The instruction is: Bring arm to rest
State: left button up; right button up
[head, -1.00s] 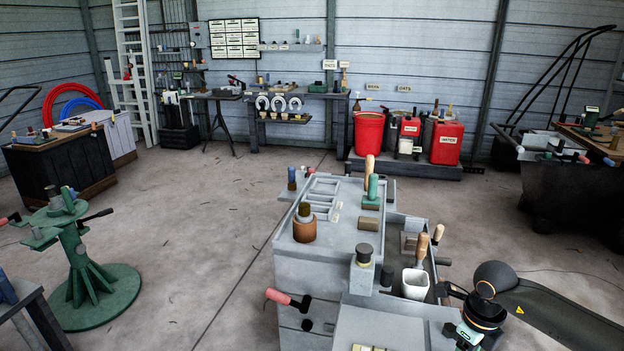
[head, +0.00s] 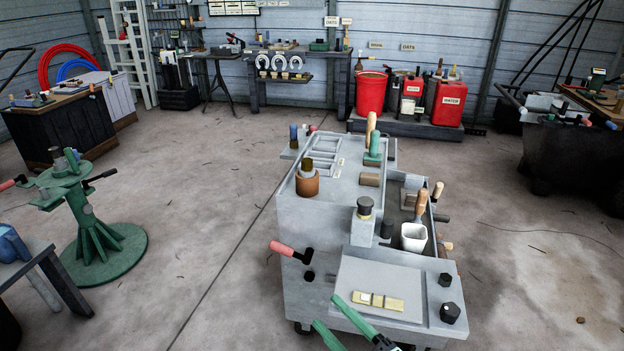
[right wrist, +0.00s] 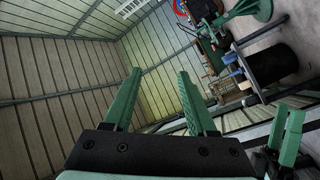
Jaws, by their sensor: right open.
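My right gripper (head: 326,310) shows at the bottom of the head view, its two green fingers pointing up and left in front of the grey caddy cart (head: 328,210). In the right wrist view the same gripper (right wrist: 161,82) is open, with nothing between its fingers. Those fingers point toward the shed wall and roof. My left gripper does not show in the head view.
The cart carries a brown pot (head: 307,184), a white cup (head: 414,237) and yellowish blocks (head: 380,301). A green stand (head: 95,235) is at the left, with a table (head: 22,268) at the left edge.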

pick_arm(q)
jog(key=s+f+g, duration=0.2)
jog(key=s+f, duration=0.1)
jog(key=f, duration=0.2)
pick_arm(e)
jog(key=s+d+f+m+g+h, duration=0.3)
jog(key=s+d+f+m+h, duration=0.2)
jog(key=s+f+m, duration=0.3)
jog(key=s+d+f+m+g+h, duration=0.35)
jog(key=s+d+f+m, duration=0.3)
jog(key=f, duration=0.35)
pick_arm(q)
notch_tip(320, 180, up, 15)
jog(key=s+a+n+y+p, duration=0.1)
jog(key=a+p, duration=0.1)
jog(key=p, duration=1.7)
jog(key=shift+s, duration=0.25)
pick_arm(e)
notch_tip(320, 180, up, 14)
jog(key=d+m+t+h, duration=0.1)
jog(key=shift+s+d+r, duration=0.15)
jog(key=shift+d+r, duration=0.05)
jog(key=shift+r, duration=0.05)
